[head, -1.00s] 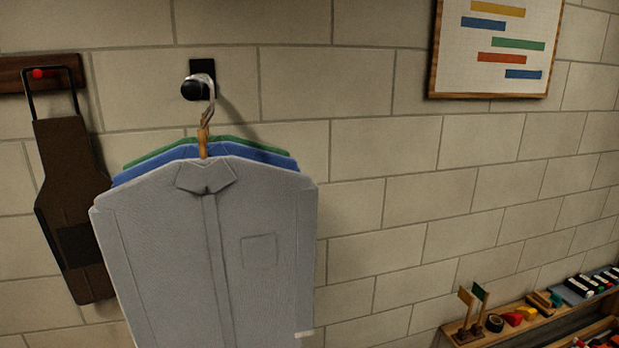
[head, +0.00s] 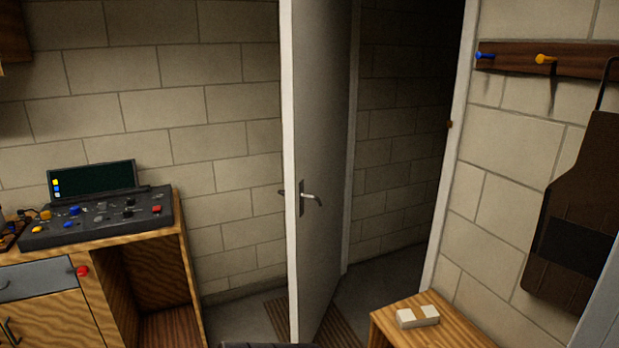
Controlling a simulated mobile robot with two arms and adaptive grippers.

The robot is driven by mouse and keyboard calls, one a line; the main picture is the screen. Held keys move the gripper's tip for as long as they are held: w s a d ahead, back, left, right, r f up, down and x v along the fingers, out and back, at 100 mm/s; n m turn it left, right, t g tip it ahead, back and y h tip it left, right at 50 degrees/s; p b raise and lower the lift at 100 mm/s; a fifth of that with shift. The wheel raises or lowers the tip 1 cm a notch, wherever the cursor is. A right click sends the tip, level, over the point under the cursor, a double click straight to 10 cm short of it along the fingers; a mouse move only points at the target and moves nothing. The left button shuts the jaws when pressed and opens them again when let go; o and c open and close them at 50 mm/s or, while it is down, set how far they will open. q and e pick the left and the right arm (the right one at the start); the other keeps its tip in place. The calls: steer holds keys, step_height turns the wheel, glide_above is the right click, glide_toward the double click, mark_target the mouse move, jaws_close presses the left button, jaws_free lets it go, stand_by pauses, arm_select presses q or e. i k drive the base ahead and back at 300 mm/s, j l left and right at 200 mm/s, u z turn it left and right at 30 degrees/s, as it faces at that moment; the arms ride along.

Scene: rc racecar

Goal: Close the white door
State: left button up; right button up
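The white door (head: 322,130) stands open in the middle of the head view, seen nearly edge-on. Its bright white edge faces me, and its broad face is in shadow. A metal lever handle (head: 311,198) sticks out from the face at mid height, and part of another handle shows on the other side. The white door frame (head: 452,150) stands to the right, with a dark doorway between it and the door. Neither of my grippers can be made out in this view.
A wooden cabinet (head: 185,240) with a control console (head: 100,214) stands on the left. A low wooden bench (head: 455,332) bearing a small white bundle (head: 418,316) is at the lower right. A dark bag (head: 575,210) hangs on the right wall. A striped mat (head: 275,318) lies under the door.

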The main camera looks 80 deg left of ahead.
mark_target(315, 35)
steer(key=k+j+u, duration=0.1)
steer(key=j+u, duration=0.2)
steer(key=k+j+u, duration=0.1)
steer(key=j+u, duration=0.25)
steer(key=k+j+u, duration=0.1)
steer(key=u, duration=0.2)
steer(key=j, duration=0.1)
